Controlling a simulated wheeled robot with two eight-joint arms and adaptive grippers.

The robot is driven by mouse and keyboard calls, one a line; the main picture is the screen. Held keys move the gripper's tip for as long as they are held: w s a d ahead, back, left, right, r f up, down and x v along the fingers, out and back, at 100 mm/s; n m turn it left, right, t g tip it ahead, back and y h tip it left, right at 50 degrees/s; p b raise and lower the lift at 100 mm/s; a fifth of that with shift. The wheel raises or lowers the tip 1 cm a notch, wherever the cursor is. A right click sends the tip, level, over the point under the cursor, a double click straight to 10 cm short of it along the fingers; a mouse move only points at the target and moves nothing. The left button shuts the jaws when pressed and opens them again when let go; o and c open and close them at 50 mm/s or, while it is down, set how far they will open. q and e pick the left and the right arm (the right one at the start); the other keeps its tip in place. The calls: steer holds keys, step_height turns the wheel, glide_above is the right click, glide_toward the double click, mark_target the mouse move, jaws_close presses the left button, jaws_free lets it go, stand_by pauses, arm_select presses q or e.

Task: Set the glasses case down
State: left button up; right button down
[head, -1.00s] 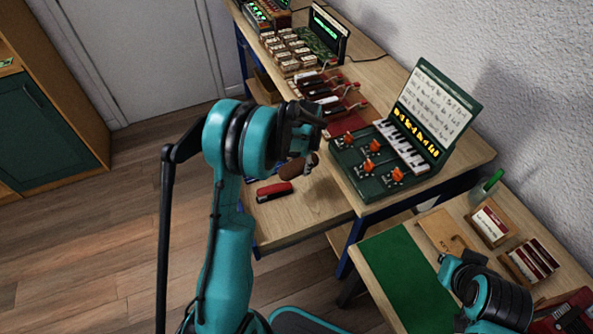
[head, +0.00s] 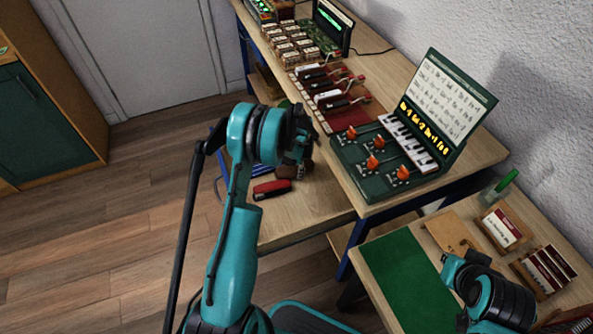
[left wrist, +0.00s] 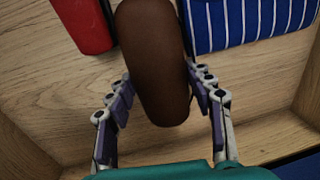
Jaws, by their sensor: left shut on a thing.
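The brown, rounded glasses case (left wrist: 152,62) is between the two fingers of my left gripper (left wrist: 160,98) in the left wrist view. The fingers are shut on its sides. Below it is a wooden surface; I cannot tell whether the case touches it. In the head view my left gripper (head: 300,160) is over the lower wooden shelf beside the desk, and the case (head: 286,172) shows only partly beneath it. My right arm is at the bottom right of the head view, with no fingers visible.
A red object (head: 271,189) lies on the shelf near the case, left of it in the wrist view. A blue-and-white striped item (left wrist: 250,22) lies close on the right. A wooden rim (left wrist: 305,90) bounds that side. The green keyboard box (head: 390,160) stands on the desk above.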

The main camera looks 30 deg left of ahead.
arm_select(q)
steer(key=shift+f, duration=0.6)
steer(key=shift+f, duration=0.1)
steer(key=o, duration=1.2)
